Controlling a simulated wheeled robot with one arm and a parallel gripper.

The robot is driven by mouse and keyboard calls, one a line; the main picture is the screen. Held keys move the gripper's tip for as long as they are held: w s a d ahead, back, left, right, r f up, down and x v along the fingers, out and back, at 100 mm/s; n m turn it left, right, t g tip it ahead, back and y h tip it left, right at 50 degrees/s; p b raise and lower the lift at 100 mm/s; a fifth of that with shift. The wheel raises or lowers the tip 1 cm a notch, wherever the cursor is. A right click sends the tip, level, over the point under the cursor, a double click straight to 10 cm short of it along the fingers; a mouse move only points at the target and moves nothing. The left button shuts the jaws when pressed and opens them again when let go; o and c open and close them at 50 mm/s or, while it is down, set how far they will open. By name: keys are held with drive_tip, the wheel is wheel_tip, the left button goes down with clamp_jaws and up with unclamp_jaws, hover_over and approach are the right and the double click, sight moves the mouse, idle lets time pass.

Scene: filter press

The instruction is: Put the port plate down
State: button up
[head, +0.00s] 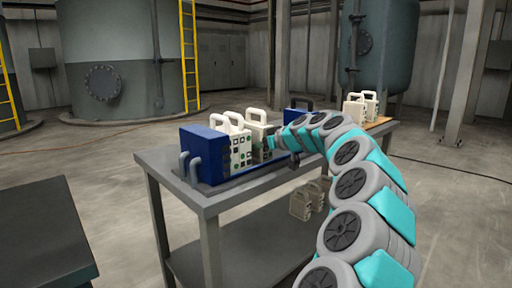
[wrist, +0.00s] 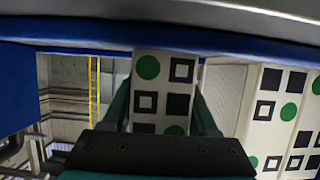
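The port plate (wrist: 162,85) is white with green dots and black squares. In the wrist view it stands between my gripper's two fingers (wrist: 162,108), which lie against both of its sides. In the head view my gripper (head: 272,140) is at the rightmost upright plate (head: 256,132) in the press; the fingers are small and partly hidden there. In the wrist view a gap separates the held plate from the other patterned plates (wrist: 290,105) on the right. Whether its lower edge touches the press is unclear.
The press has a blue end block (head: 203,157) at left and another blue part (head: 292,115) behind my arm. It stands on a grey table (head: 228,197). More pale plates stand at the table's right end (head: 362,107) and on the lower shelf (head: 303,205). A dark surface (head: 42,235) is at lower left.

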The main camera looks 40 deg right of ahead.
drive_tip(key=o, duration=0.4)
drive_tip(key=b+v, duration=0.1)
drive_tip(key=v, duration=1.1)
